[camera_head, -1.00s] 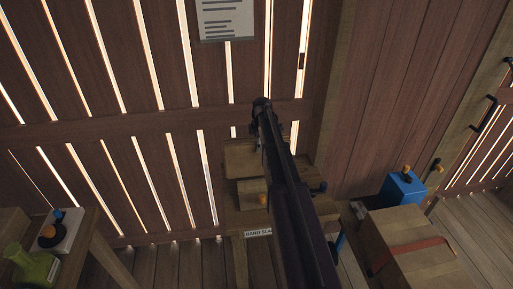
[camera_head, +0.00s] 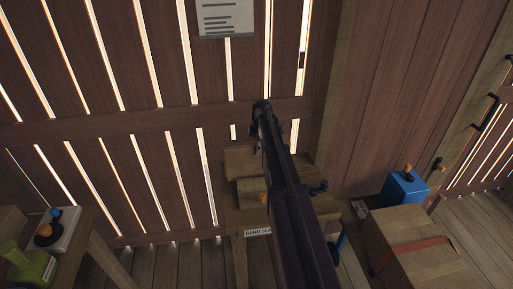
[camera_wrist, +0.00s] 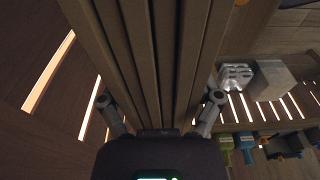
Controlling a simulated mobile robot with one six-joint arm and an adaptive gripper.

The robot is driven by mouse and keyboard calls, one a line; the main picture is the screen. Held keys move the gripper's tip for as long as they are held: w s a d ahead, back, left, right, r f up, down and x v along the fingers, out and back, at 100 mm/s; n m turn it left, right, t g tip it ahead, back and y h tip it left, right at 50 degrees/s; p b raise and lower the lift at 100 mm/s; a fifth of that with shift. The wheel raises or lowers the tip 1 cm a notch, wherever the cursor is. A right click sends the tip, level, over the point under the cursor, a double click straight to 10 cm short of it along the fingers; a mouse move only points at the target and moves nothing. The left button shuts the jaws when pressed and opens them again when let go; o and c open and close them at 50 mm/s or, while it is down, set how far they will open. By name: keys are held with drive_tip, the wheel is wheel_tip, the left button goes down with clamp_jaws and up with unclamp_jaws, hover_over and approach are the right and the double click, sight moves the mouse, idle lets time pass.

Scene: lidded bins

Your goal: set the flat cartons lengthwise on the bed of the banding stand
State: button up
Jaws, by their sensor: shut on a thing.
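In the wrist view, several flat tan cartons (camera_wrist: 150,50) stand side by side on edge as long parallel strips. The two fingers of my gripper (camera_wrist: 160,106) are on either side of this bundle, shut on it. In the head view, my dark arm reaches over a wooden stand (camera_head: 292,219) with a partly covered label, apparently the banding stand. A tan panel (camera_head: 240,160) shows beside the arm; I cannot tell whether it is a carton or part of the stand.
A large brown box with a red strap (camera_head: 415,255) and a blue container (camera_head: 403,190) stand at right. A table at left holds a green bottle (camera_head: 30,266). A slatted wall is behind. The wrist view shows a grey box (camera_wrist: 272,80) and hanging tools.

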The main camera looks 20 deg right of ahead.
sight(257, 156)
drive_tip(key=shift+f+b, duration=1.7)
drive_tip(key=shift+f, duration=0.3)
drive_tip(key=shift+f+b, duration=0.75)
drive_tip(key=shift+b, duration=0.05)
idle(0.5)
drive_tip(key=o, duration=1.1)
drive_tip(key=shift+r, duration=0.1)
